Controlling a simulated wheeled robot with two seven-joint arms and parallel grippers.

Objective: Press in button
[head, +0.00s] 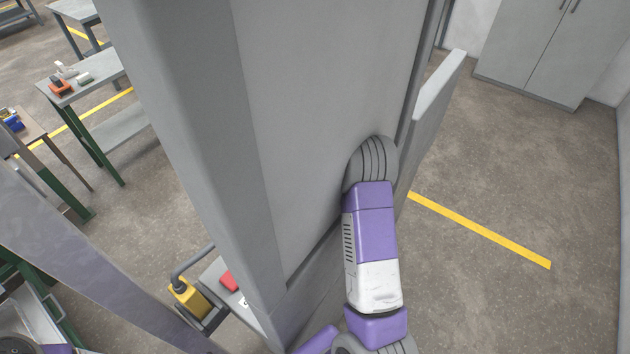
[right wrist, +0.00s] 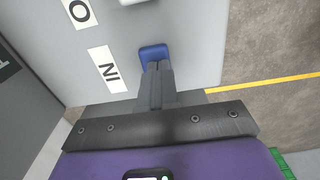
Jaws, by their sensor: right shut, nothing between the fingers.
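In the right wrist view a blue button (right wrist: 153,52) sits on a light grey panel (right wrist: 190,40), beside a white label reading "IN" (right wrist: 108,69). My right gripper (right wrist: 155,68) is shut and empty. Its fingertips are at the lower part of the button and cover some of it; whether they touch it or how far it is pressed I cannot tell. In the head view my right arm reaches along a large grey cabinet (head: 320,90), and the gripper and button are hidden. My left gripper is not in view.
A second label with an "O" (right wrist: 79,12) and part of a white fitting (right wrist: 133,1) lie farther up the panel. In the head view a grey flap-like panel (head: 438,90) juts out at the cabinet's right edge. Open floor with a yellow line (head: 480,230) lies to the right.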

